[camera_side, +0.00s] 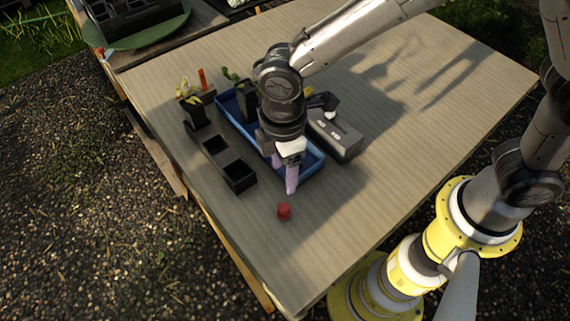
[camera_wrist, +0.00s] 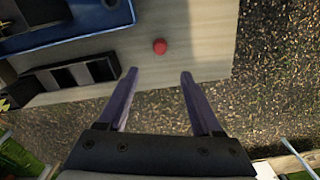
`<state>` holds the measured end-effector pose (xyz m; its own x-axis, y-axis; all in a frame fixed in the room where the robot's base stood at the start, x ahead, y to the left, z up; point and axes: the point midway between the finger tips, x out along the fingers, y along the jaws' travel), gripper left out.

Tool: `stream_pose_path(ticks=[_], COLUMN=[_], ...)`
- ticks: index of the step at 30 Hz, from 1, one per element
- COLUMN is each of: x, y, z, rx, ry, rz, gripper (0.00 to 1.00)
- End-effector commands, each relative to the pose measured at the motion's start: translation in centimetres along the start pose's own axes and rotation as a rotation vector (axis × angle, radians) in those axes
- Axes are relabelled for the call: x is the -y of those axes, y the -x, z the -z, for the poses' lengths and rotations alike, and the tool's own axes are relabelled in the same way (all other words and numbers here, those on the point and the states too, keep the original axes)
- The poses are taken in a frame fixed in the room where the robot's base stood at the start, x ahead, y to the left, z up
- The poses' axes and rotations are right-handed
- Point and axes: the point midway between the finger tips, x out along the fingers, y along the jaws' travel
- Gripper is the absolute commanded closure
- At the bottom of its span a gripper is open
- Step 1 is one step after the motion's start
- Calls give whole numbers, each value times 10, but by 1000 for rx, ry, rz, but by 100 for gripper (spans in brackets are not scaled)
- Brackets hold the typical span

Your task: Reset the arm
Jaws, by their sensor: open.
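My gripper (camera_side: 290,176) is over the table, above and just behind a small red object (camera_side: 284,211) in the side view. In the wrist view the fingers of my gripper (camera_wrist: 158,73) are apart with nothing between them. The red object (camera_wrist: 160,46) lies on the table beyond the fingertips there, apart from them. My arm reaches in from the upper right of the side view.
A blue tray (camera_side: 314,164) lies partly hidden behind my gripper. A grey box (camera_side: 337,137) stands right of the tray. The table's right side (camera_side: 430,95) is clear.

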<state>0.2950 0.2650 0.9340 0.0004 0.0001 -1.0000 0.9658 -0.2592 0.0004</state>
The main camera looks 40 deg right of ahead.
Motion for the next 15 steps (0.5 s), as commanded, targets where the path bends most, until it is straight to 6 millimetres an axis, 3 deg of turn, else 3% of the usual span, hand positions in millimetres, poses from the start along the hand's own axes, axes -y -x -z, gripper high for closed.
stream_pose_path(ticks=[4,7,11,15], x=[-19,-44,-66,-63], y=[14,51,108,155], z=[-8,-28,-81,-145], rx=[-30,-97,-184,-260], ry=[-50,-130,-277,-469], rz=[-21,-73,-157,-239], gripper=[33,33,33,33])
